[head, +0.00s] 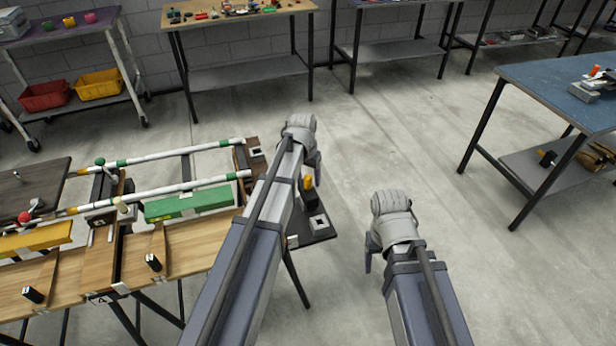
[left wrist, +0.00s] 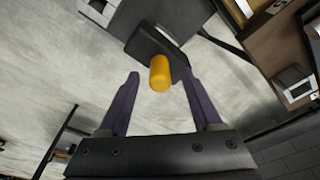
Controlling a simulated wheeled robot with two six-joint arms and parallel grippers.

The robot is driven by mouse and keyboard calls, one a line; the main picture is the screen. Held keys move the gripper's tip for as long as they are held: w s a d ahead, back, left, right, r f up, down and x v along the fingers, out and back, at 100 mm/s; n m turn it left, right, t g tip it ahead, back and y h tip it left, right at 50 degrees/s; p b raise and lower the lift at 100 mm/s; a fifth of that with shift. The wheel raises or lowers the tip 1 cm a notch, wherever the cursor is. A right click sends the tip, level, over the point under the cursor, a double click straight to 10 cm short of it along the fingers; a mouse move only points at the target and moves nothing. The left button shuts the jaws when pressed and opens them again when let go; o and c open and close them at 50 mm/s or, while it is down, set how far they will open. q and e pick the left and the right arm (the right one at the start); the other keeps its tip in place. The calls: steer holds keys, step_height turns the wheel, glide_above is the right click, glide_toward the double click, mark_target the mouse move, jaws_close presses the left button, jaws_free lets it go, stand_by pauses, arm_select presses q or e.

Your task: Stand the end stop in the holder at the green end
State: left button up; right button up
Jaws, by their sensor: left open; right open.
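A black piece with an upright yellow-orange cylinder (head: 308,183), apparently the end stop, stands beyond the bench's right end, near the green-banded rail ends (head: 243,174). In the left wrist view, its yellow cylinder (left wrist: 160,73) lies between the fingertips of my left gripper (left wrist: 158,76). My right gripper (head: 369,258) hangs over the floor to the right, mostly hidden and apart from everything. I cannot tell for sure which part is the holder.
A dark plate with a light square socket (head: 319,222) lies beside the yellow-topped piece. The wooden bench (head: 190,250) carries white rails, a green block (head: 190,203) and a yellow block (head: 35,238). A blue-topped table (head: 560,90) stands right. Open floor lies between.

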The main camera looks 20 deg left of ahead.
arm_select(q)
steer(key=shift+r, duration=0.1)
steer(key=r+p, duration=0.5)
steer(key=s+r+p, duration=0.1)
steer(key=r+p, duration=0.1)
steer(key=p, duration=0.1)
steer(key=shift+s+a+r, duration=0.1)
steer(key=shift+r, duration=0.2)
steer(key=shift+f, duration=0.1)
stand_by(0.4)
steer(key=s+d+r+g+y+p, duration=0.1)
steer(key=s+d, duration=0.5)
steer(key=s, duration=0.5)
steer(key=s+d+r+m+g+p, duration=0.1)
steer(key=s+d, duration=0.6)
steer(key=s, duration=0.5)
steer(key=shift+d+m+y, duration=0.25)
steer(key=shift+m+y, duration=0.05)
steer(key=shift+y, duration=0.1)
